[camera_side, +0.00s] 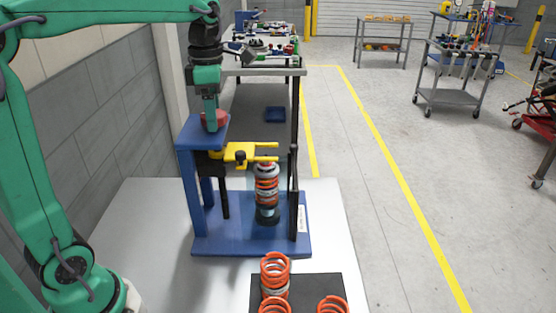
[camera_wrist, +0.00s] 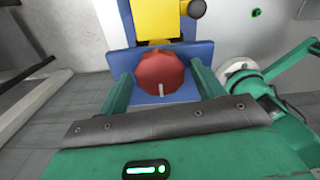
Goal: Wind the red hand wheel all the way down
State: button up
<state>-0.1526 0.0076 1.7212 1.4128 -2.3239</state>
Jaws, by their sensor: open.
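The red hand wheel (camera_side: 220,121) sits on top of the blue fixture's upper plate (camera_side: 190,132), partly hidden by my gripper (camera_side: 210,123). In the wrist view the wheel (camera_wrist: 160,70) has a lobed rim and a pale mark near its lower edge. My gripper (camera_wrist: 160,73) is open, with one green finger on each side of the wheel; I cannot tell whether they touch it. A yellow jaw (camera_side: 245,152) extends right from the fixture, just above an orange spring on a dark damper (camera_side: 267,188). The damper stands upright on the blue base (camera_side: 230,238).
A dark tray (camera_side: 318,284) with several orange springs (camera_side: 275,275) lies at the front of the pale table (camera_side: 130,225). A black upright (camera_side: 293,195) stands on the right of the fixture. Carts and shelves stand far behind, across open floor.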

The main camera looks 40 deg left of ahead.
jog(key=shift+n, duration=1.8)
jog(key=shift+n, duration=1.1)
jog(key=c, duration=0.9)
